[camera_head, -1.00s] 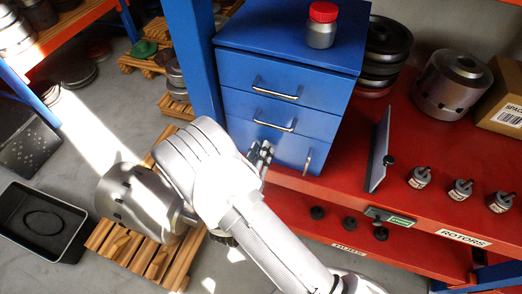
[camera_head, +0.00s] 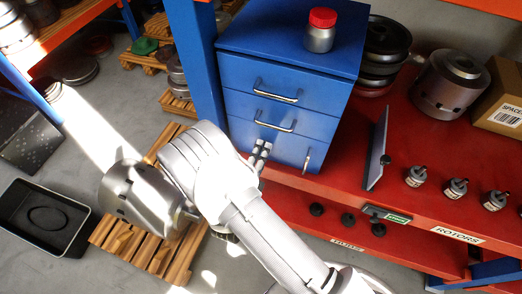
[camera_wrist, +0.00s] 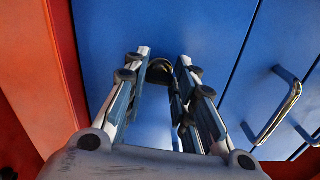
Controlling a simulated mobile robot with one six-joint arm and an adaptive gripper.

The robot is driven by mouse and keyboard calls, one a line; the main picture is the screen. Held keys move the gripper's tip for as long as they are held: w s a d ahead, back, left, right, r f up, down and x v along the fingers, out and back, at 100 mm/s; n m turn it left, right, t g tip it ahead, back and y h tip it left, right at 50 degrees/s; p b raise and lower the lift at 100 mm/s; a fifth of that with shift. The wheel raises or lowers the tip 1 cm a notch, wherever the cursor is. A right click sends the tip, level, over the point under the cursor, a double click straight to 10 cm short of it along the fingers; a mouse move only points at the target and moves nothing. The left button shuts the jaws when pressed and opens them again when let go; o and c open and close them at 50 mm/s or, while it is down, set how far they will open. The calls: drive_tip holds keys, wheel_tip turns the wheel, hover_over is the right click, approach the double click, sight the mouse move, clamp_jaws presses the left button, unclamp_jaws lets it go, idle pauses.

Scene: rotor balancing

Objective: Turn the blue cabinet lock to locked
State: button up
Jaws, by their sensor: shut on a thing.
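The blue cabinet (camera_head: 285,75) stands on the red shelf. Its drawers have silver handles, and one handle (camera_wrist: 275,108) shows at the right in the wrist view. The cabinet lock is a small dark round knob (camera_wrist: 160,70) on the blue front, seen in the wrist view. My gripper (camera_head: 262,149) is at the lower left of the cabinet front. In the wrist view my gripper (camera_wrist: 163,68) has its two fingers on either side of the knob, shut on it. The fingers partly cover the knob, and its turn position cannot be read. The lock is hidden in the head view.
A red-capped jar (camera_head: 321,29) stands on the cabinet. Right of it on the red shelf (camera_head: 440,205) are a dark upright panel (camera_head: 376,150), several small rotors (camera_head: 416,176) and a large metal cylinder (camera_head: 449,84). A blue post (camera_head: 195,60) stands close left of the cabinet.

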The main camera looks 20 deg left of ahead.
drive_tip(key=shift+n, duration=0.6)
drive_tip(key=o, duration=1.1)
drive_tip(key=shift+c, duration=0.2)
drive_tip(key=s, duration=1.2)
drive_tip(key=shift+a, duration=0.45)
